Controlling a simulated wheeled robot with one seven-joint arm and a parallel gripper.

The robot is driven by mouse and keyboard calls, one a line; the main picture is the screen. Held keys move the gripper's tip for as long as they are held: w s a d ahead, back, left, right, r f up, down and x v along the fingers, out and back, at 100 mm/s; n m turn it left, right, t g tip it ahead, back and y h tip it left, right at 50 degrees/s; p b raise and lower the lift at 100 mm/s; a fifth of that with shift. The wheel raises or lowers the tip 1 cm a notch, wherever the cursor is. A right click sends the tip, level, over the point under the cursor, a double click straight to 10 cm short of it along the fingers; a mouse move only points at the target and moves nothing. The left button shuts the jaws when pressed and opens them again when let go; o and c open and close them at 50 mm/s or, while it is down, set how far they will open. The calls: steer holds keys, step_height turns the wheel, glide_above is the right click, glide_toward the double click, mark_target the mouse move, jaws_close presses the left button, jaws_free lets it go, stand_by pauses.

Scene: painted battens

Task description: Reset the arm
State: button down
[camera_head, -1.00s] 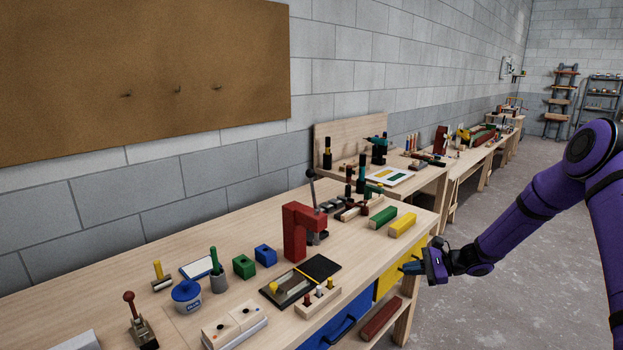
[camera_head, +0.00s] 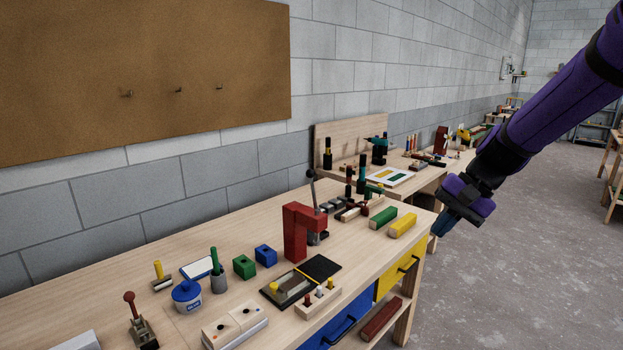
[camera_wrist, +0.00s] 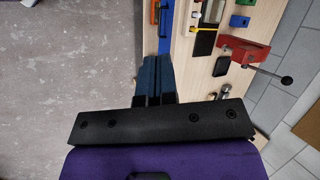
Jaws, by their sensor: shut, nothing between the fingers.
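My gripper (camera_head: 441,225) hangs from my purple arm just off the right front corner of the workbench (camera_head: 375,262), pointing down and to the left in the head view. In the wrist view my gripper's blue fingers (camera_wrist: 154,66) lie side by side, shut with nothing between them. They appear over the bench's front edge in that view, apart from the objects on top.
Nearest on the bench are a yellow block (camera_head: 403,226) and a green block (camera_head: 383,218). A red press (camera_head: 297,232) stands further left; it also shows in the wrist view (camera_wrist: 243,50). A yellow drawer (camera_head: 392,279) is below. Open floor (camera_head: 520,270) lies right.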

steer(key=s+d+r+n+t+h, duration=0.1)
steer(key=s+r+h, duration=0.1)
steer(key=s, duration=0.6)
steer(key=s+d+r+n+t+h, duration=0.2)
steer(key=s+r, duration=0.2)
steer(key=s, duration=0.3)
steer(key=s+d+r+n+t+h, duration=0.2)
steer(key=s+r, duration=0.2)
steer(key=s, duration=0.4)
steer(key=shift+s, duration=0.35)
